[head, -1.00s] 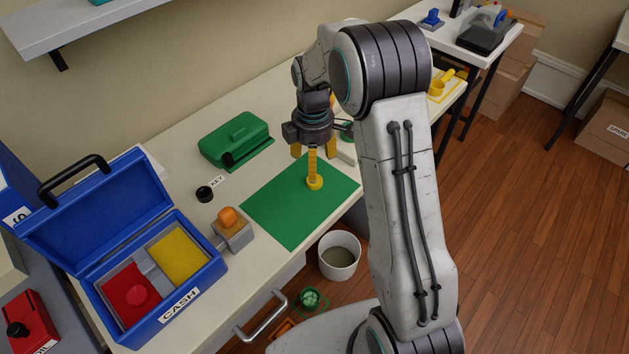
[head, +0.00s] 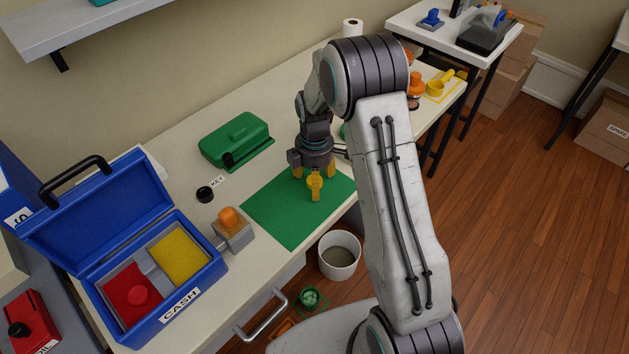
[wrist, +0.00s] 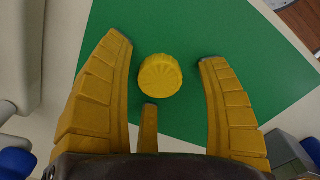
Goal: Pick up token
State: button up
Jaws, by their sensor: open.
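The token (wrist: 160,75) is a round yellow disc with a ridged edge, lying on the green mat (head: 272,208). In the wrist view it lies between the two long yellow fingers of my gripper (wrist: 164,50), with a gap on each side. A third, shorter-looking finger points at it from below, its tip close to the token's edge. In the head view my gripper (head: 314,182) points down low over the mat with its fingers spread. There the front finger covers most or all of the token. My gripper is open and holds nothing.
A green case (head: 234,140) stands behind the mat. A black knob (head: 205,194) and a grey block with an orange knob (head: 233,237) are left of it. An open blue cash box (head: 150,320) stands at the front left. A white bin (head: 339,262) is below the table's edge.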

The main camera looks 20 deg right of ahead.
jog(key=shift+c, duration=0.2)
jog(key=c, duration=0.9)
jog(key=shift+r, duration=0.4)
notch_tip(320, 180, up, 4)
jog(key=shift+f, duration=0.2)
jog(key=s+d+r, duration=0.2)
jog(key=d, duration=0.1)
jog(key=s+d+r, duration=0.2)
jog(key=d, duration=0.1)
jog(key=s+d+r+b, duration=0.1)
jog(key=s+d+r, duration=0.1)
jog(key=d, duration=0.2)
jog(key=shift+r, duration=0.3)
